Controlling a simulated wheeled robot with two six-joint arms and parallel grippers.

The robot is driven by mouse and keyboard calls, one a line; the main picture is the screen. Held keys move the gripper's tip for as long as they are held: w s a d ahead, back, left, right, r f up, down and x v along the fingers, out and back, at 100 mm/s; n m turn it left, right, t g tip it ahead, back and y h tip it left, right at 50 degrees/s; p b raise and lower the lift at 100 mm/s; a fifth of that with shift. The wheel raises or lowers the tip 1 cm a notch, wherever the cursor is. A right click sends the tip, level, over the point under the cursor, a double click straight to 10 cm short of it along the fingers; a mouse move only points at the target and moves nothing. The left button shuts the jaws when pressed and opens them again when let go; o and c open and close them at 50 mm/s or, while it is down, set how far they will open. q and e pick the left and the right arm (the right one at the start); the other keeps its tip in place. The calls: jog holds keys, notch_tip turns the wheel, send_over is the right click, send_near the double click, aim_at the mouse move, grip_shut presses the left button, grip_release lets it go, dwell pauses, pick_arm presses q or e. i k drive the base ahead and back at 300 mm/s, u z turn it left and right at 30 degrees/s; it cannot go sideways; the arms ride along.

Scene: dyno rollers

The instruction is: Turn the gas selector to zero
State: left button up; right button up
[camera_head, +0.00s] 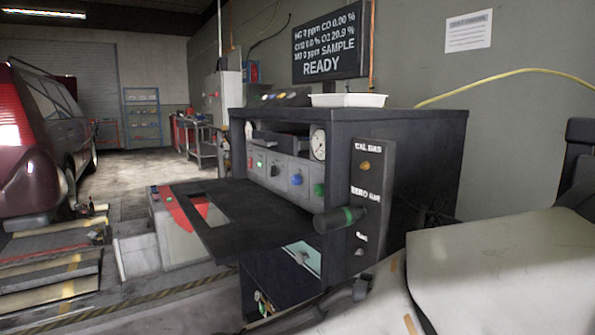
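The gas selector panel is a dark upright plate (371,205) on the front right of a black cabinet. Its labels read "CAL GAS" at the top, what looks like "ZERO GAS" in the middle, and a small, partly unreadable one ending in "GAS" below. A small orange-brown fitting (364,165) sits under the top label, and a grey one (359,252) near the bottom. I make out neither gripper.
The black cabinet (425,165) carries a white tray (347,100) and a row of coloured knobs. A dark shelf (250,215) juts out in front. A display (330,43) reads "READY". A red car (35,150) stands left. A large pale surface fills the lower right.

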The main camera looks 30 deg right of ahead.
aim_at(274, 170)
jog(key=i, duration=0.95)
jog(key=z, duration=0.05)
